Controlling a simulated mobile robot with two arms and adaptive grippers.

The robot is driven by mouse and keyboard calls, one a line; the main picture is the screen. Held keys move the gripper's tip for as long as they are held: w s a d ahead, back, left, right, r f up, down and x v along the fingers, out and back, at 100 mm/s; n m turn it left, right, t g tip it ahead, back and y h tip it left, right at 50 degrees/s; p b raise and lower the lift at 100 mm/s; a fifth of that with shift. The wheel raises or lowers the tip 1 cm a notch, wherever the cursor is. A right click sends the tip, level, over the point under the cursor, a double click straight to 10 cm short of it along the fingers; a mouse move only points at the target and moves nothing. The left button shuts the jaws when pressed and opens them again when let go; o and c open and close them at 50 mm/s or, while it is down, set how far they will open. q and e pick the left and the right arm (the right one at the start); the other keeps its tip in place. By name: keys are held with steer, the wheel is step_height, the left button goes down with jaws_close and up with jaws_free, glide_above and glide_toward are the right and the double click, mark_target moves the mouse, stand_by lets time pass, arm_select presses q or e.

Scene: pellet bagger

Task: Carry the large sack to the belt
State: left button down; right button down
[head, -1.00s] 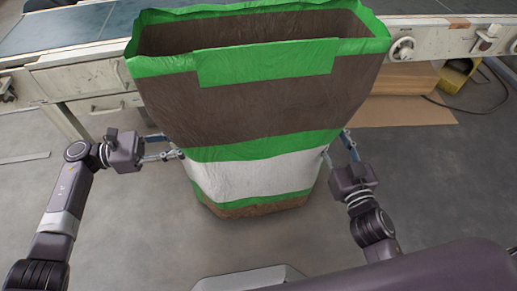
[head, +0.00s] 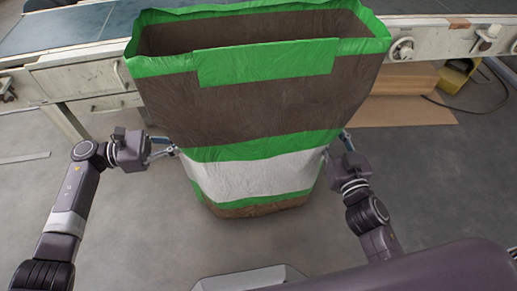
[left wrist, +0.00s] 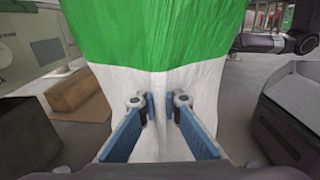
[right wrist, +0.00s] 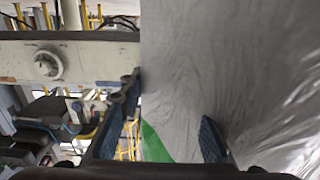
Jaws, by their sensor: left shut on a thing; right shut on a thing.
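The large sack (head: 262,108) is brown with green bands and a white band, upright and open at the top, in front of the belt (head: 75,27) in the head view. My left gripper (head: 176,150) is shut on the sack's left side at the white band; the left wrist view shows the fingers (left wrist: 160,105) pinching a fold of it. My right gripper (head: 327,152) is shut on the sack's right side. In the right wrist view its fingers (right wrist: 168,112) are against the sack (right wrist: 215,70), one partly hidden. Whether the sack's bottom touches the floor is unclear.
The conveyor's pale frame (head: 452,35) with a hand wheel (head: 402,48) runs behind the sack. Flat cardboard (head: 405,111) and a yellow box (head: 455,77) lie under it at the right. The grey floor (head: 130,235) around my arms is clear.

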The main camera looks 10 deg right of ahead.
mark_target(333, 113)
stand_by(0.3)
steer(key=shift+r+p, duration=2.55)
steer(key=shift+r, duration=0.25)
